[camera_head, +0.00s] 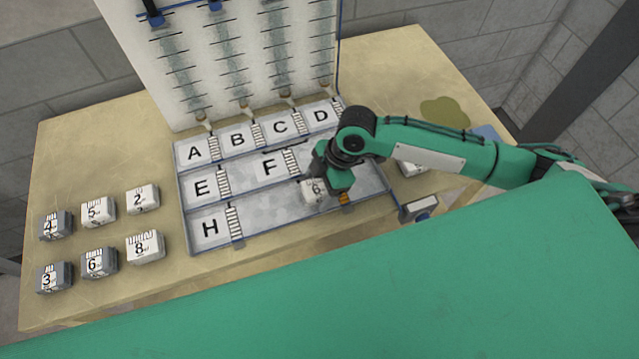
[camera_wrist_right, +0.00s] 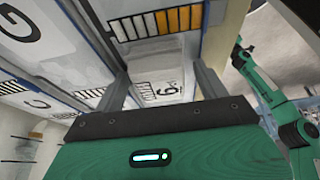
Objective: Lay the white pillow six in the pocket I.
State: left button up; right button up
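The white pillow six (camera_head: 313,190) is under my right gripper (camera_head: 330,180), over the right part of the tray's front row. In the right wrist view the pillow (camera_wrist_right: 165,85), with its 6, lies between the two fingers of the right gripper (camera_wrist_right: 163,85), which look shut on its sides. The wide front-row pocket right of H (camera_head: 275,212), apparently pocket I, has a bare floor at left; its letter is not visible. I cannot tell whether the pillow touches the floor. My left gripper is not in view.
The tray has pockets A (camera_head: 194,152) to H (camera_head: 209,229); G is hidden by my arm in the head view. Several grey and white numbered pillows stand at left, including a grey six (camera_head: 99,262). Another white pillow (camera_head: 412,168) is partly behind my right arm. A tall panel (camera_head: 230,60) stands behind.

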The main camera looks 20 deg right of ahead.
jog(key=shift+r, duration=0.1)
jog(key=b+v, duration=0.2)
jog(key=v, duration=1)
jog(key=shift+b, duration=0.35)
